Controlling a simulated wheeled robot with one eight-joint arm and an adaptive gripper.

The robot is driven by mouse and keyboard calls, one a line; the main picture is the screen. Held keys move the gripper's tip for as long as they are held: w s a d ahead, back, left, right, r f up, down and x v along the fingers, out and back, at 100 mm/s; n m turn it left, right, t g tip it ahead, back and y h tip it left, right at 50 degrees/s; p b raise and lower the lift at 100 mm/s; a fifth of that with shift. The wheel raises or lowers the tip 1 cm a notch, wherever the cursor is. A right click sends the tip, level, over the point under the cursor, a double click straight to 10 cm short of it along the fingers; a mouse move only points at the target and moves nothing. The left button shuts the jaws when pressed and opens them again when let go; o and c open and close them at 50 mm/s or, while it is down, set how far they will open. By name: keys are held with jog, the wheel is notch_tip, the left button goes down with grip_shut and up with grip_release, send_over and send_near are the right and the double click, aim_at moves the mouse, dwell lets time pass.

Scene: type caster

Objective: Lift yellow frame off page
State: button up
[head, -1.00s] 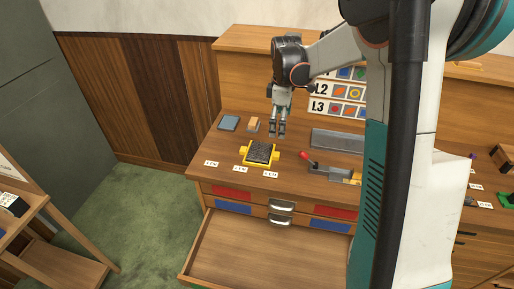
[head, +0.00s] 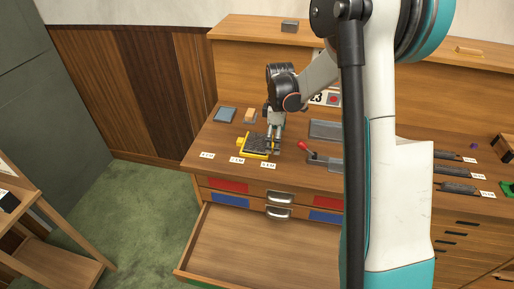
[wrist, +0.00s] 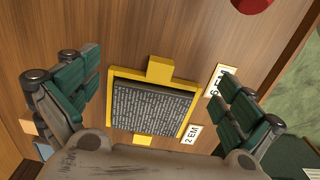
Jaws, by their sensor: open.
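The yellow frame (head: 241,141) lies on the wooden desktop around the dark page of type (head: 254,144). In the wrist view the yellow frame (wrist: 160,70) has a tab at its top and another at its bottom, and it surrounds the page (wrist: 150,107) of small raised letters. My gripper (head: 273,145) is over the right side of the frame in the head view and hides its right tab. In the wrist view the fingers of my gripper (wrist: 162,88) are wide apart, left and right of the frame, with nothing between them gripped. Their exact height is unclear.
Label cards, including "2 EM" (wrist: 192,134), lie near the frame. A blue-grey block (head: 225,114) and an orange-topped block (head: 250,115) stand behind. A red-handled tool (head: 318,156) and grey tray (head: 325,130) are to the right. The open drawer (head: 250,245) juts out below.

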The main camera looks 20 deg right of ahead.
jog(key=shift+f, duration=0.95)
jog(key=shift+s+r, duration=0.1)
jog(key=shift+s, duration=0.1)
jog(key=c, duration=1.4)
jog(key=shift+o, duration=0.2)
